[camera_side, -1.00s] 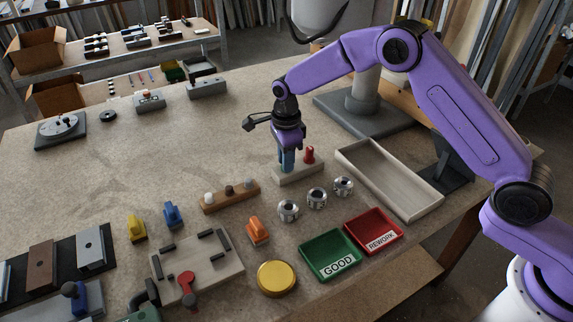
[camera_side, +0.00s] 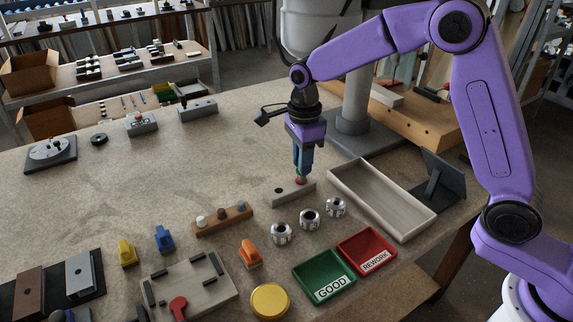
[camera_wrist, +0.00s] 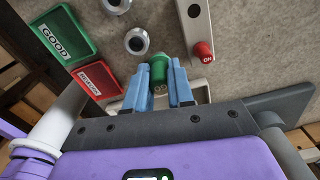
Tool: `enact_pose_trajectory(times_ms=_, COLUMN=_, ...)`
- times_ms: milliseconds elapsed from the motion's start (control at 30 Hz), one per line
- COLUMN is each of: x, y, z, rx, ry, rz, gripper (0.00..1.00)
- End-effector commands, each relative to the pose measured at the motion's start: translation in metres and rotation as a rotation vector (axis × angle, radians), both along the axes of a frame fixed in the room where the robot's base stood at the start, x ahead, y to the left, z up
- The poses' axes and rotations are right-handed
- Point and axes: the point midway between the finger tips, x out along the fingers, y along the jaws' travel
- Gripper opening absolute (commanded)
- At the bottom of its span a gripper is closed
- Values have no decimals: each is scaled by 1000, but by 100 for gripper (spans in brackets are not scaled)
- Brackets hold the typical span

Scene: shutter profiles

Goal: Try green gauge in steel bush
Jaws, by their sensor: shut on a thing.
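My gripper (camera_side: 302,170) is shut on the green gauge (camera_wrist: 158,66), which shows between the blue fingers in the wrist view. The gauge is held up, clear of the pale gauge holder (camera_side: 290,194); its lower end is hard to see. The holder has one empty hole (camera_wrist: 194,11) and the red gauge (camera_wrist: 204,50) standing in its other end. Three steel bushes, (camera_side: 281,233), (camera_side: 309,219) and (camera_side: 335,207), stand in a row in front of the holder. Two bushes (camera_wrist: 137,40) show in the wrist view, to the left of the holder.
The green GOOD tray (camera_side: 324,277) and red REWORK tray (camera_side: 367,251) lie in front of the bushes. A long pale tray (camera_side: 381,199) is to the right. A yellow button (camera_side: 270,301), an orange piece (camera_side: 250,254) and a fixture board (camera_side: 190,284) are nearer the front left.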

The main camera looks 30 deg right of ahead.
Motion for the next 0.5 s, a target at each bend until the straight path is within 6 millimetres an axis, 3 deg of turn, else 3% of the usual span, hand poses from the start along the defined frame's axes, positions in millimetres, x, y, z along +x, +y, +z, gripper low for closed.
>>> enact_pose_trajectory(times_ms=200, x=-36, y=-12, z=18, rx=2, ry=-3, rz=1, gripper=0)
enact_pose_trajectory(times_ms=500, x=-60, y=-19, z=28, rx=1, ry=-2, rz=2, gripper=0)
